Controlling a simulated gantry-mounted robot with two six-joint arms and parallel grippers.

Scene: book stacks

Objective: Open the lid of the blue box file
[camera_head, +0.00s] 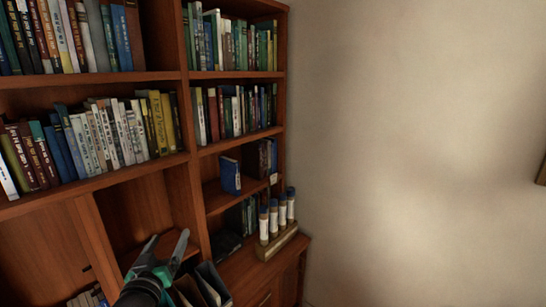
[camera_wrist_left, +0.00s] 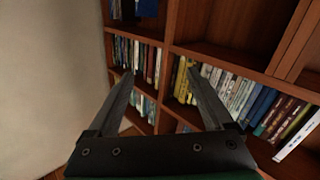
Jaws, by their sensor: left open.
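A blue, box-like item (camera_head: 230,175) stands upright on a middle shelf of the right bookcase column in the head view; it looks like the blue box file, but its lid cannot be made out. My left gripper (camera_head: 168,237) is in the lower left part of the head view, below and left of this item and apart from it. The left gripper also shows in the left wrist view (camera_wrist_left: 160,72), with its two fingers spread and nothing between them. My right gripper is in neither view.
A wooden bookcase (camera_head: 192,165) full of books fills the left. White tubes with blue caps (camera_head: 273,219) stand in a wooden holder (camera_head: 277,246) on a low cabinet. Dark files (camera_head: 212,283) stand close by my left gripper. A bare wall (camera_head: 420,120) is on the right.

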